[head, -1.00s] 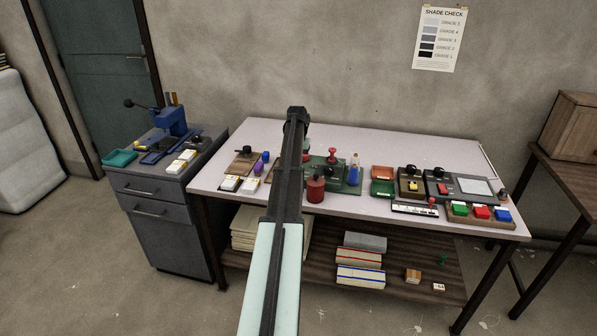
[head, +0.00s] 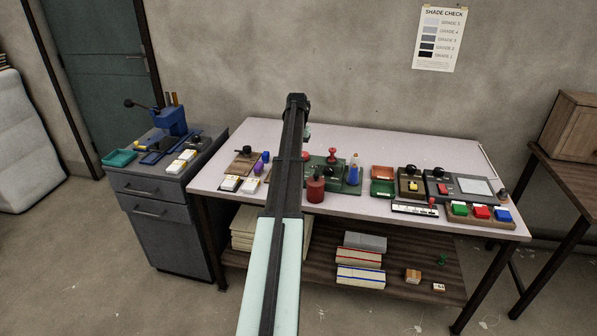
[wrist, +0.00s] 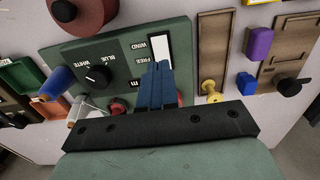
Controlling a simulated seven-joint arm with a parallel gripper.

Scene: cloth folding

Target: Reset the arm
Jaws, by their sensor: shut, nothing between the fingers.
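My arm rises in the middle of the head view, its upper end over the far part of the table (head: 350,138). The wrist view shows the blue fingers of my gripper (wrist: 160,72) close together, shut and empty. They appear in front of a green panel (wrist: 120,60) with a black knob (wrist: 97,76) and the words "BLUE", "WHITE", "FREE" and "WIND". In the head view my arm hides part of this green device (head: 322,184), and the fingers cannot be made out there.
A red canister (head: 315,189) stands near my arm. Red and green trays (head: 382,174), a yellow-faced box (head: 411,185) and colored buttons (head: 481,212) are to the right. White blocks (head: 230,183) are left. A cabinet (head: 165,235) with a blue press (head: 168,125) stands further left.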

